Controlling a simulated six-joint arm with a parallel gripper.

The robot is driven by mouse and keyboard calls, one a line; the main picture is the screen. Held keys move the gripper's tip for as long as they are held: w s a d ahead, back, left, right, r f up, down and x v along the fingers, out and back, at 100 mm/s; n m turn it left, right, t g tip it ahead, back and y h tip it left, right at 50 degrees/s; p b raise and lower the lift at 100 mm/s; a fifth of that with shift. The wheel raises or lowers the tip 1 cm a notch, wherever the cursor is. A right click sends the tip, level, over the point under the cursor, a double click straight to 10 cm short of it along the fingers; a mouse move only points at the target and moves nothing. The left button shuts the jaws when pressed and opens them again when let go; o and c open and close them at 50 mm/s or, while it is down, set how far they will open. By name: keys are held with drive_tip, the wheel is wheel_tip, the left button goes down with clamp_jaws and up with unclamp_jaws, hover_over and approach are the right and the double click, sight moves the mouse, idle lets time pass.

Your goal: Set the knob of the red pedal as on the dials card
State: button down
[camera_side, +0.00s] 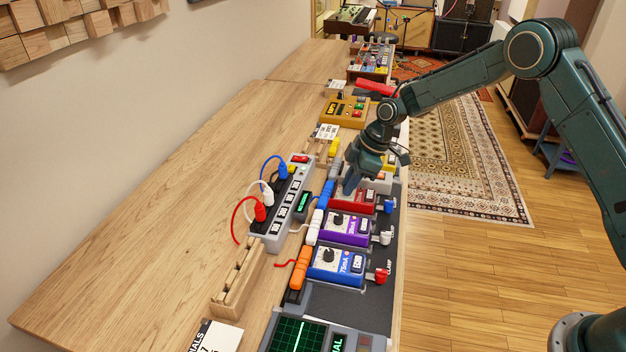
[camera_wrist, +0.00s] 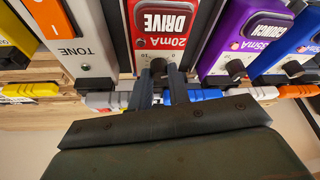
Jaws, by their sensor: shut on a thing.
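The red pedal (camera_side: 360,205) stands in the row on the dark board, and my gripper (camera_side: 349,188) reaches down onto it from above. In the wrist view the pedal (camera_wrist: 185,55) reads DRIVE and 20mA. My gripper (camera_wrist: 160,82) is shut on its dark knob (camera_wrist: 157,64), with one finger on each side. The fingers cover much of the knob and its scale, so I cannot read its setting. A white card (camera_side: 217,338) headed with partly cut-off lettering, likely DIALS, lies at the bottom edge of the side view; only part of its figures shows.
The purple pedal (camera_side: 345,230) and blue pedal (camera_side: 338,262) stand close beside the red one. A white TONE pedal (camera_wrist: 88,55) is on its other side. A power strip (camera_side: 283,207) with coloured plugs and cables lies to the left.

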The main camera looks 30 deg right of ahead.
drive_tip(key=shift+m, duration=0.3)
drive_tip(key=m+t+h, duration=0.1)
drive_tip(key=m, duration=0.3)
drive_tip(key=shift+s+a, duration=0.15)
drive_tip(key=m+h, duration=0.1)
drive_tip(key=m, duration=0.1)
drive_tip(key=m+t+h, duration=0.1)
drive_tip(key=m, duration=0.2)
drive_tip(key=shift+a+m, duration=0.1)
drive_tip(key=shift+m, duration=0.2)
drive_tip(key=c, duration=1.3)
unclamp_jaws()
drive_tip(key=shift+n, duration=0.4)
